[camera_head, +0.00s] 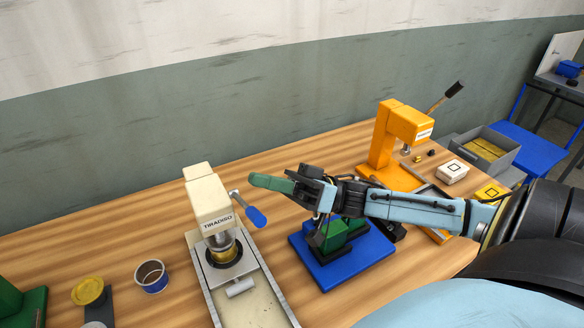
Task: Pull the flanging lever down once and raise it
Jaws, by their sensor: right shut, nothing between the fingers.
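My right gripper (312,187) reaches in from the right, shut and empty, above a green machine (338,238) on a blue base (344,268). The gripper and my forearm hide much of this machine. A long green piece (271,183) sticks out to the left just beyond the fingertips; I cannot tell whether they touch it. A cream press (208,197) to the left has a side lever with a blue grip (257,216). An orange press (381,140) has a raised lever with a black grip (454,89). No lever is labelled as the flanging one. My left gripper is not in view.
An open can (151,276) and a yellow round part (88,291) lie at the left of the wooden table (120,225). A grey bin (486,150) and a white block (452,171) are at the right. The back left table is clear.

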